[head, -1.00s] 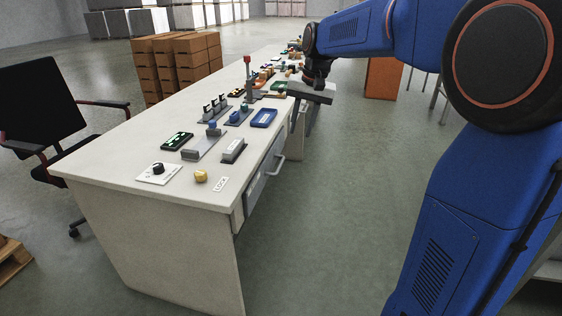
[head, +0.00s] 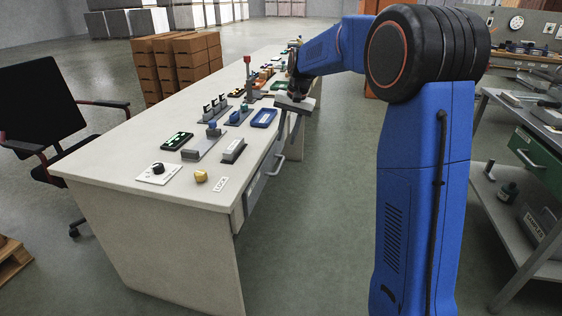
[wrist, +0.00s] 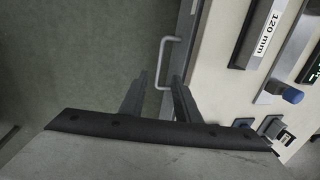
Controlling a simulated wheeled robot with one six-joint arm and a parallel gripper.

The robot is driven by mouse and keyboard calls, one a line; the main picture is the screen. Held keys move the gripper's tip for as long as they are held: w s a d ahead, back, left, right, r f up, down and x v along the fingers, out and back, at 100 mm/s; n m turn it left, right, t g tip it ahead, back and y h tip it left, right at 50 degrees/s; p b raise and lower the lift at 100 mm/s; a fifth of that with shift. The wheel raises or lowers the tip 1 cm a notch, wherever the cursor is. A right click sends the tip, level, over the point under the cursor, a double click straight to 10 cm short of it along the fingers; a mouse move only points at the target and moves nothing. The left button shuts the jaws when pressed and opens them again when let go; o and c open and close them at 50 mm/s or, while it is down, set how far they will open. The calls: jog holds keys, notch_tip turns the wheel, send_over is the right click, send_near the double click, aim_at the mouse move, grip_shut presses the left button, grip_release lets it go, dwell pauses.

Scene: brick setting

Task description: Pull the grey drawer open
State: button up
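The grey drawer (head: 257,187) sits in the long side of the white desk, under its top, and looks shut. Its bar handle (head: 278,166) sticks out on the aisle side. My gripper (head: 288,138) points down beside the desk edge, close to the handle. In the wrist view my gripper (wrist: 159,78) is open, two dark fingers apart with nothing held. The handle (wrist: 164,64) shows between the fingertips in that picture; I cannot tell whether it is at their depth. The drawer front is mostly hidden from the wrist camera.
The white desk (head: 125,163) carries a blue tray (head: 263,118), a yellow knob (head: 200,176) and several small fixtures near its edge. A black chair (head: 42,110) stands left. A bench with a green drawer (head: 538,157) stands right. The floor beside the desk is clear.

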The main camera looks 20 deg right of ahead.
aim_at(280, 165)
jog(key=f, duration=0.3)
jog(key=a+f, duration=0.1)
jog(key=f, duration=0.3)
jog(key=w+a+f, duration=0.1)
jog(key=f, duration=0.3)
jog(key=shift+f, duration=0.2)
grip_shut()
